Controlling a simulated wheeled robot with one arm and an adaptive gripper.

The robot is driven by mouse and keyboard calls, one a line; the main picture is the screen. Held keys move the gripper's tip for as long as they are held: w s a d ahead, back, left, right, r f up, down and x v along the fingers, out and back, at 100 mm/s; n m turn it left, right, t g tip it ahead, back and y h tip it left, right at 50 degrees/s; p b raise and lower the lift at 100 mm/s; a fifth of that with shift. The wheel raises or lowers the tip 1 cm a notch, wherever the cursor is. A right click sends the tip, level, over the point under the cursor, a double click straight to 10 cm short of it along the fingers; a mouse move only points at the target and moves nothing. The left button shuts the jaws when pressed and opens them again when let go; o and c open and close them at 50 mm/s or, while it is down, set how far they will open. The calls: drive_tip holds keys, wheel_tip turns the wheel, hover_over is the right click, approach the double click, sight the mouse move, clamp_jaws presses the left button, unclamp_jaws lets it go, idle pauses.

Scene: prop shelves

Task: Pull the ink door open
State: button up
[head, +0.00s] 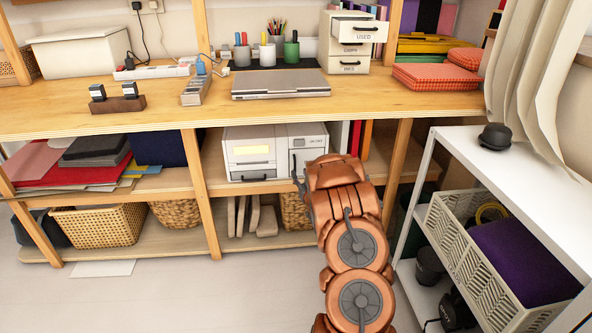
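A white printer-like machine (250,147) stands on the middle shelf under the wooden worktop. Its right section has a small grey display and a front panel with a dark upright handle, which I take to be the ink door (307,156); it looks shut. My copper arm reaches up from the bottom and covers the lower right of this panel. My gripper (298,178) is at the panel's left side, close to the handle. Only a dark finger part shows, so I cannot tell contact or opening.
A wooden post (201,190) stands left, another (395,165) right. A white shelf rack (470,150) with a slatted crate (470,232) stands right of my arm. Floor (200,295) at left is mostly clear.

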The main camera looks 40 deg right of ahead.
sight(295, 166)
drive_tip(key=shift+b+x, duration=0.7)
drive_tip(key=shift+x, duration=2.2)
drive_tip(key=shift+c, duration=0.3)
clamp_jaws()
